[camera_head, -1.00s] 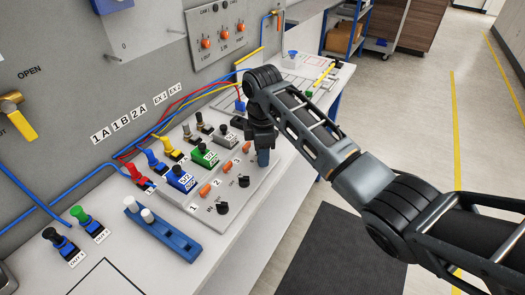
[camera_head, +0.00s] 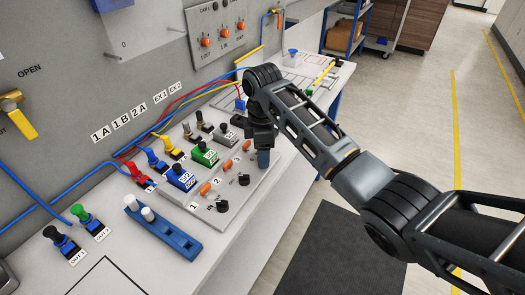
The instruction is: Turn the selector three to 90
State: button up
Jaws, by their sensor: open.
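A grey selector panel (camera_head: 207,226) lies on the table, with the numbers 1, 2 and 3 printed along it and orange levers between them. The lever by the 3 (camera_head: 247,146) is just left of my gripper. Two black knobs show on the panel, one near the 1 (camera_head: 222,206) and one near the 2 (camera_head: 244,180). A third knob by the 3 is not visible; my gripper covers that spot. My gripper (camera_head: 263,158) points down over the panel's far right part, open. Whether its fingers surround or touch a knob is hidden.
Blue (camera_head: 181,177), green (camera_head: 205,154) and grey (camera_head: 230,135) valve blocks stand left of the levers. A blue rail with white knobs (camera_head: 165,232) lies nearer. Hoses run along the grey wall panel behind. Open floor lies right of the table.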

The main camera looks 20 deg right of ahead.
jog(key=shift+r+b, duration=0.5)
jog(key=shift+r, duration=3.4)
